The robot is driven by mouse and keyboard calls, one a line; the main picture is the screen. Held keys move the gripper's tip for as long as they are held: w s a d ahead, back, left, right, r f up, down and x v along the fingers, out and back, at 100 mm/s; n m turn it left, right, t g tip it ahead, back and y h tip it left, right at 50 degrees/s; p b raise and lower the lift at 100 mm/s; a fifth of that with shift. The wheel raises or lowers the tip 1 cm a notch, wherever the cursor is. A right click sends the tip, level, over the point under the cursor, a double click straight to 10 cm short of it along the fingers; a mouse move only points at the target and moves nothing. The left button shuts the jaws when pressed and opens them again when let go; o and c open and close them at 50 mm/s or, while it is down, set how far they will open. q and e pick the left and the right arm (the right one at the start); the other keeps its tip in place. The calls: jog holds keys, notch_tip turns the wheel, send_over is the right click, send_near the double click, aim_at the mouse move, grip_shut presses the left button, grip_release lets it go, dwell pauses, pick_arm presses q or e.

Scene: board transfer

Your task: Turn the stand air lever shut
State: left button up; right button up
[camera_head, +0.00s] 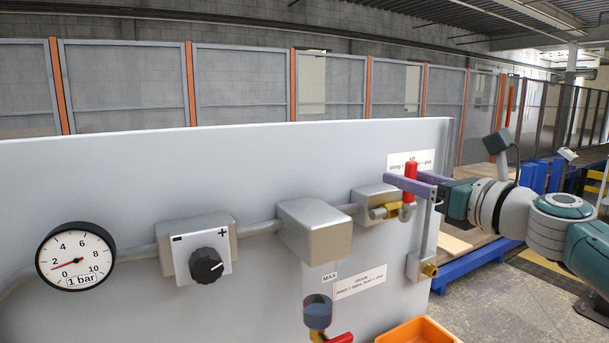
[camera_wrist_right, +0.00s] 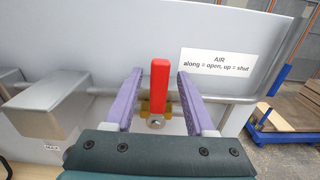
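The red air lever (camera_head: 411,171) stands upright on its brass valve (camera_head: 385,211), at the right end of the pipe on the grey panel. In the right wrist view the red lever (camera_wrist_right: 159,88) also points up, with the label "AIR along = open, up = shut" (camera_wrist_right: 217,63) to its right. My right gripper (camera_head: 408,183) is open with purple fingers. The fingers (camera_wrist_right: 157,76) stand on either side of the lever, with a visible gap on each side. My left gripper is in neither view.
A gauge (camera_head: 75,256), a regulator with a black knob (camera_head: 206,265) and a metal box (camera_head: 315,229) sit along the pipe. Below are a cup-like fitting (camera_head: 318,311), another red lever (camera_head: 341,338) and an orange bin (camera_head: 420,331). A blue-framed pallet stands behind at right.

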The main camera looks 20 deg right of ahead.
jog(key=s, duration=1)
jog(key=shift+d, duration=0.4)
